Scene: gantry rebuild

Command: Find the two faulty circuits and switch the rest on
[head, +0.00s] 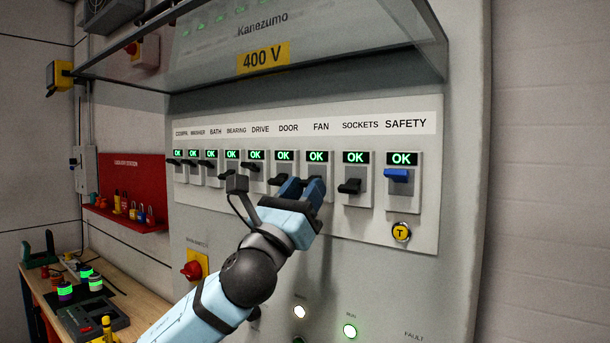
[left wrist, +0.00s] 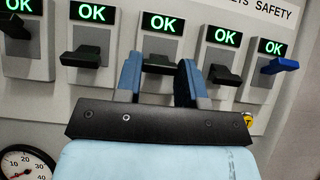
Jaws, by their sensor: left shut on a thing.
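A row of labelled breakers runs across the grey panel (head: 400,228), from the left end to FAN, SOCKETS and SAFETY at the right. Every display I can read shows a green OK. The SOCKETS lever (head: 349,186) is black; the SAFETY lever (head: 397,175) is blue and sits close under its display. My left gripper (head: 303,187) is at the FAN breaker. In the left wrist view its fingers are shut on the black FAN lever (left wrist: 157,61), one on each side. My right gripper is not in view.
A raised clear cover (head: 340,40) overhangs the breakers. A yellow T button (head: 401,232) sits under SAFETY. A red switch (head: 192,269) and lit lamps (head: 349,331) are lower. A red lock station (head: 135,185) and a workbench (head: 150,305) stand left. A gauge (left wrist: 25,163) shows in the wrist view.

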